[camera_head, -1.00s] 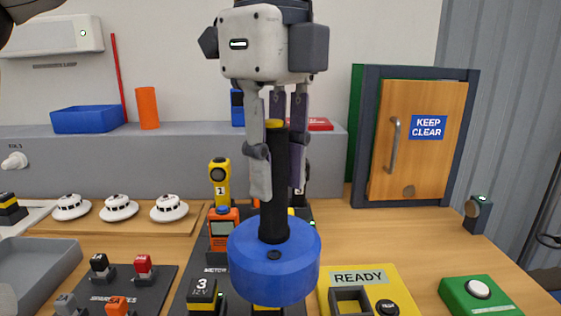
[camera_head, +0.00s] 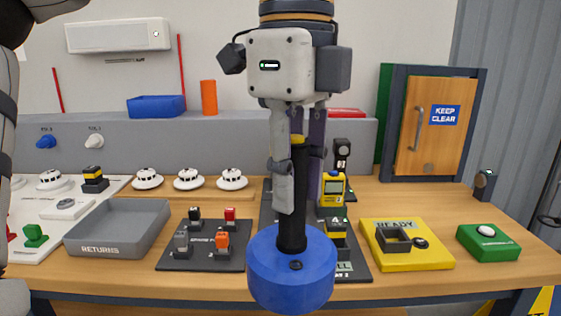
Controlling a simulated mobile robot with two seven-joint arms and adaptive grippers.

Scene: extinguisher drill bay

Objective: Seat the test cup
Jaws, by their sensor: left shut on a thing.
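The test cup (camera_head: 291,278) appears as a blue round cup with a black upright handle (camera_head: 293,200) and a yellow top. My left gripper (camera_head: 295,165) comes down from above and is shut on the black handle. The cup hangs upright in front of the bench, hiding part of the dark mats behind it. Several white domed detectors (camera_head: 189,180) sit in a row on a wooden strip behind. My right gripper is not in view.
The bench holds a grey RETURNS tray (camera_head: 88,216), a dark mat with small coloured blocks (camera_head: 176,257), a yellow READY pad (camera_head: 432,258) with a square socket, and a green box with a white button (camera_head: 490,247). A wooden KEEP CLEAR door (camera_head: 428,152) stands at the back right.

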